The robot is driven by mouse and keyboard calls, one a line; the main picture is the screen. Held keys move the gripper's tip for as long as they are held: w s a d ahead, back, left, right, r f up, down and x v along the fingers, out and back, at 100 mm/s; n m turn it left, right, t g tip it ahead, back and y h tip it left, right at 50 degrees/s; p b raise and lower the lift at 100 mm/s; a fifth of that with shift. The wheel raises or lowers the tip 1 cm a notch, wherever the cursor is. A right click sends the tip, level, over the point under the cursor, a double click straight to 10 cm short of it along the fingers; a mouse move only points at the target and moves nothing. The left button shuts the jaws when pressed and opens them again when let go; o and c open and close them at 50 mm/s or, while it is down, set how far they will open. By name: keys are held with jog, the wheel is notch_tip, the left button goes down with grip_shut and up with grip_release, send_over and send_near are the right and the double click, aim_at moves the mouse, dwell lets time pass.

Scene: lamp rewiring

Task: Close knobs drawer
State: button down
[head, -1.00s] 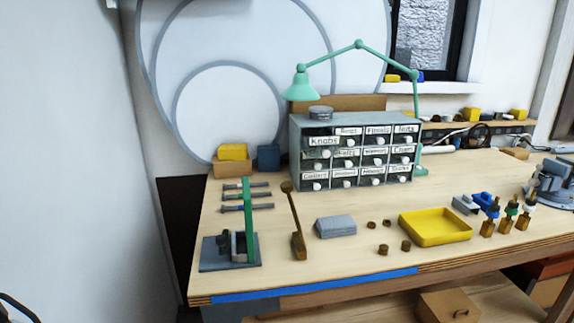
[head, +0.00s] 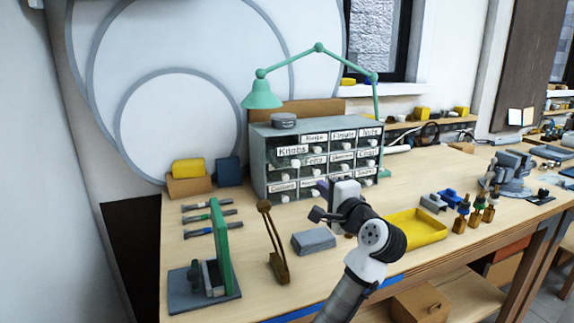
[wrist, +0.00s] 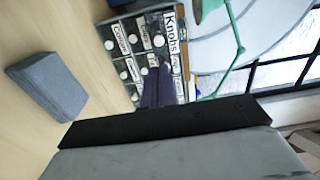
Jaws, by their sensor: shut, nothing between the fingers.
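The knobs drawer (head: 291,151) is at the top left of the grey drawer cabinet (head: 259,150). It stands out a little from the cabinet's front, with a white "Knobs" label and a round white pull. Its label also shows in the wrist view (wrist: 174,27), turned sideways. My gripper (head: 321,187) is shut and empty, in front of the cabinet's lower drawers, below and right of the knobs drawer in the head view. Its purple fingers show in the wrist view (wrist: 159,80), pointing at the drawer fronts and covering part of them. I cannot tell whether they touch.
A teal lamp (head: 262,95) arches over the cabinet, with a round grey tin (head: 283,120) on top. On the bench are a grey block (head: 313,241), a wooden stand (head: 272,240), a green-posted fixture (head: 220,248) and a yellow tray (head: 420,238).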

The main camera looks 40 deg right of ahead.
aim_at(297, 164)
jog(key=p+x, duration=0.2)
jog(key=x, duration=0.4)
jog(key=p+x, duration=0.2)
jog(key=x, duration=0.4)
jog(key=shift+w+d+p, duration=0.3)
jog(key=shift+w+p, duration=0.05)
jog(key=shift+p, duration=0.05)
jog(key=shift+w+d+f, duration=0.1)
jog(key=shift+w, duration=0.35)
